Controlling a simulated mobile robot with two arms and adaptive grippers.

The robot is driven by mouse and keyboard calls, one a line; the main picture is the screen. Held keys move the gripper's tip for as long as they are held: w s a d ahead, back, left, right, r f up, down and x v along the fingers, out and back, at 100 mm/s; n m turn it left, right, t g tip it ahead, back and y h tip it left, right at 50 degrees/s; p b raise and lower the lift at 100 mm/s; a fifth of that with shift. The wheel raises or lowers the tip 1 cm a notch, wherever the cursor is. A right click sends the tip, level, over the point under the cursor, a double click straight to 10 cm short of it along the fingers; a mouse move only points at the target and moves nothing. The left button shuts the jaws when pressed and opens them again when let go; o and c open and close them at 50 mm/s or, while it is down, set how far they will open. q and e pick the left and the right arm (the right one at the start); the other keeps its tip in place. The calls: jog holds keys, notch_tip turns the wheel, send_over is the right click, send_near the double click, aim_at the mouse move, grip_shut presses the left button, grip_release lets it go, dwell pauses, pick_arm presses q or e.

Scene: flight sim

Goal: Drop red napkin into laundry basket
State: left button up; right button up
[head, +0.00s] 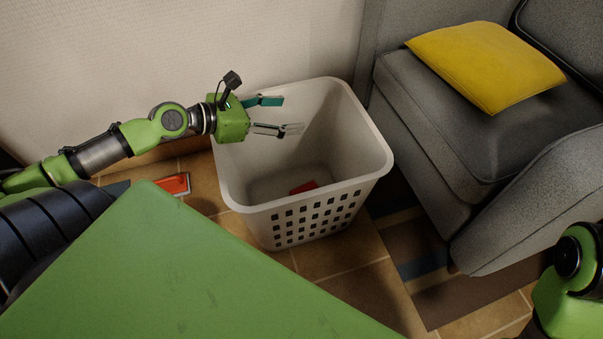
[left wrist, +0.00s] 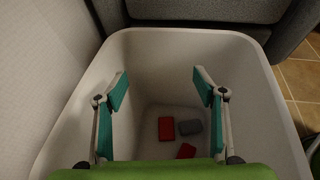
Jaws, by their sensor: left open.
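The white laundry basket (head: 235,194) stands upright on the tiled floor against the wall. The left wrist view looks down into the same basket (left wrist: 80,104). My left gripper (head: 292,115) is open and empty above the basket's opening, and its spread fingers also show in the left wrist view (left wrist: 160,88). Below them, on the basket's bottom, lie a small folded red cloth-like piece (left wrist: 166,128) and a second red piece (left wrist: 187,151), partly hidden by my gripper. In the head view one red piece (head: 303,187) shows inside. I cannot tell which is the napkin. My right gripper is out of view.
A dark grey piece (left wrist: 190,127) also lies in the basket. A flat red-orange object (head: 175,184) lies on the floor left of the basket. A grey sofa (head: 425,135) with a yellow cushion (head: 487,65) stands close on the right, beside a striped rug (head: 425,270).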

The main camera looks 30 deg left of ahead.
pick_arm(q)
jog(key=v, duration=1.1)
jog(key=shift+s, duration=0.15)
